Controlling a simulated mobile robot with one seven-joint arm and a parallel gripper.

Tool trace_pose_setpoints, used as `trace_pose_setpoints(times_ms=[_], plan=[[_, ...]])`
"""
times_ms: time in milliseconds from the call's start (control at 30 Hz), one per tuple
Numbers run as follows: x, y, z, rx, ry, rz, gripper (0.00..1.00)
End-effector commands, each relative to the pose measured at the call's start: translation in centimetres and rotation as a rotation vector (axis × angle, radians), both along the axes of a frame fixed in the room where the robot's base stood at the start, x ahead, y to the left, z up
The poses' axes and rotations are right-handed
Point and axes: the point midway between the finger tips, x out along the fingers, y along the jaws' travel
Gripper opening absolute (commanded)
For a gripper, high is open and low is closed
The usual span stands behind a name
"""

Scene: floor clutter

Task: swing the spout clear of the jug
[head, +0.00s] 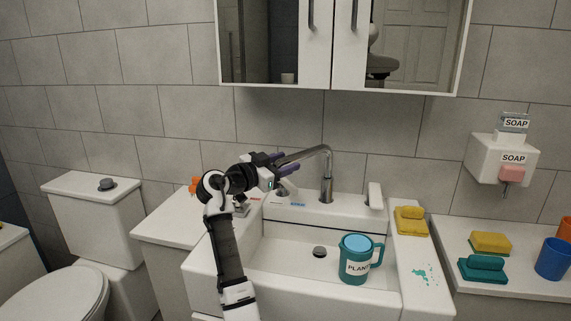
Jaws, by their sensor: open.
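The curved chrome spout (318,152) rises from the back ledge of the sink and reaches left, its outer end beside my gripper. My gripper (293,162) is open, with its purple fingers pointing right at the spout's end. I cannot tell whether they touch it or straddle it.
The white sink (290,262) has a dark drain (319,251) left of the jug. A yellow sponge (411,220) and a teal smear lie on its right ledge. More sponges and cups stand on the right counter. A mirrored cabinet (340,45) hangs above. A toilet (52,292) is left.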

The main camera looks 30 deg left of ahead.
Motion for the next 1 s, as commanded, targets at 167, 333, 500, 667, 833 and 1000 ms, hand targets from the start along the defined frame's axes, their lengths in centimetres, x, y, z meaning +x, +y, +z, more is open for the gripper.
trace_pose_setpoints(times_ms=[167, 333, 500, 667, 833, 1000], plan=[[-3.3, 1.3, -0.3, 0.000, -0.002, 0.006, 0.45], [-7.1, 2.5, -0.3, -0.001, -0.002, 0.004, 0.45], [-10.1, 3.5, -0.2, 0.000, -0.001, 0.003, 0.45], [-11.8, 4.1, -0.1, 0.000, 0.000, 0.001, 0.45], [-12.3, 4.2, -0.1, 0.000, 0.000, 0.000, 0.45], [-12.3, 4.2, 0.0, -0.001, 0.000, 0.000, 0.45]])
